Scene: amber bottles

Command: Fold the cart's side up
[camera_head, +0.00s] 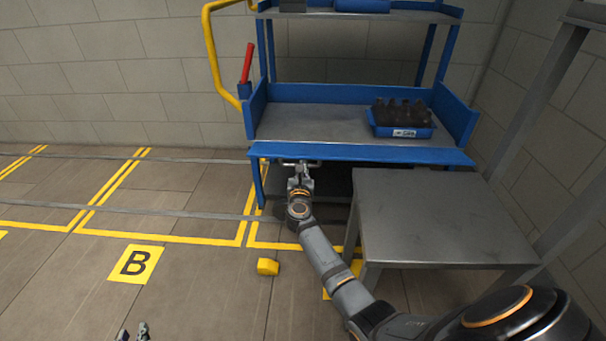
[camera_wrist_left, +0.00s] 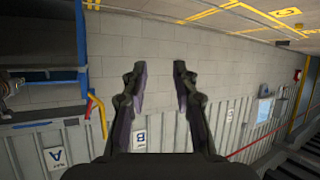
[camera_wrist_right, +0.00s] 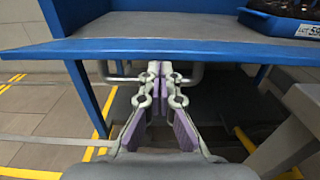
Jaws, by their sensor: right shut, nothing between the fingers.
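The blue cart (camera_head: 300,121) stands against the wall. Its front side (camera_head: 380,154) is folded down and juts out at the shelf's front edge as a blue panel; it also spans the right wrist view (camera_wrist_right: 200,49). A grey bar handle (camera_head: 316,163) sits under the panel's edge and shows in the right wrist view (camera_wrist_right: 193,76). My right gripper (camera_head: 300,168) is at this handle, its shut fingers (camera_wrist_right: 160,72) pointing under the panel, empty. Whether they touch the handle I cannot tell. My left gripper (camera_head: 134,332) is open and empty, low at the picture's bottom; its fingers (camera_wrist_left: 160,80) point at nothing close.
A blue crate of dark bottles (camera_head: 402,130) stands on the cart's shelf at right. A grey table (camera_head: 430,225) stands close to the right of my right arm. A yellow block (camera_head: 268,267) lies on the floor. The floor at left is clear.

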